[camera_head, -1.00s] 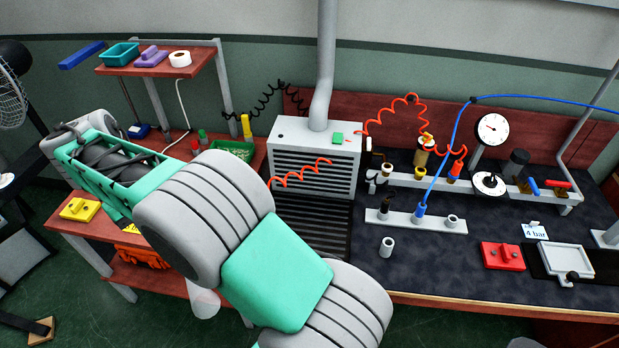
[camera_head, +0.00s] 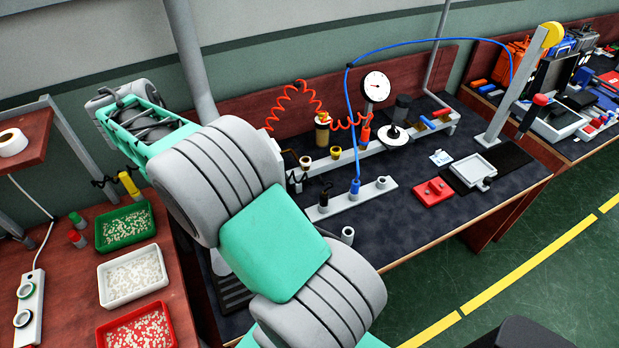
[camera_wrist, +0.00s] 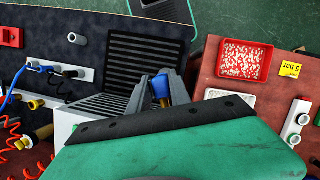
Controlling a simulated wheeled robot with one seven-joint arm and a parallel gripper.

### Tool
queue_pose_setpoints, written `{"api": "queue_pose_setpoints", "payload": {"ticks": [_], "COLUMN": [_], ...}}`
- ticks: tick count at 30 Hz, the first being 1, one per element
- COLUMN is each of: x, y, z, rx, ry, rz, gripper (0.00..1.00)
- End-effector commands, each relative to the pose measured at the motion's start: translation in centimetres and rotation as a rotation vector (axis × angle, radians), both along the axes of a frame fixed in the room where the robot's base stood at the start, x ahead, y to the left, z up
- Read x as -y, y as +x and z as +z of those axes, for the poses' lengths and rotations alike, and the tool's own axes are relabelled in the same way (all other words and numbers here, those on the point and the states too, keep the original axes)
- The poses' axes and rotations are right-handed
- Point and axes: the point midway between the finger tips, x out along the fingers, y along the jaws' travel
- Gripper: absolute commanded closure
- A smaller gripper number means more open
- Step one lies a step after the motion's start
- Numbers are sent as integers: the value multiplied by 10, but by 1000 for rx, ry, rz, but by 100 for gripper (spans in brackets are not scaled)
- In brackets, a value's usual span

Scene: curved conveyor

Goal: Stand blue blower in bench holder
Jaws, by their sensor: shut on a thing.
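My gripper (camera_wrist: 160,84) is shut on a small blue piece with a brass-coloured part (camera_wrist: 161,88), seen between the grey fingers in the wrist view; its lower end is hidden. In the head view my arm hides the gripper. A pale rail with sockets (camera_head: 340,204) lies on the dark bench top. It has a black piece (camera_head: 324,198), a blue piece with a blue hose (camera_head: 355,187) and an empty-looking socket (camera_head: 382,182). A loose-standing pale open cup (camera_head: 347,236) is in front of the rail. It also shows in the wrist view (camera_wrist: 77,38), left of my gripper.
Red coiled hoses (camera_head: 290,100) and a dial gauge (camera_head: 376,87) stand behind the rail. A red block (camera_head: 433,192) lies to its right. Green, white and red trays (camera_head: 135,277) of pellets are on the left table. A slatted grey box (camera_wrist: 125,105) lies beside my gripper.

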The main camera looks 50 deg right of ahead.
Motion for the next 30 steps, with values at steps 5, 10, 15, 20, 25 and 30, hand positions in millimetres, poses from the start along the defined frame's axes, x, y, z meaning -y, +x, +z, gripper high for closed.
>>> {"api": "queue_pose_setpoints", "payload": {"ticks": [5,10,15,20,25,30], "x": [107,202,266,292,298,298], "y": [-35,-100,-180,-230,-244,-243], "z": [-12,-25,-38,-45,-47,-47], "rx": [1,2,-4,-7,-7,-7], "ry": [-2,-3,0,3,4,4], "rz": [-129,-241,-337,-385,-395,-395], "gripper": [100,100,100,100,100,100]}}
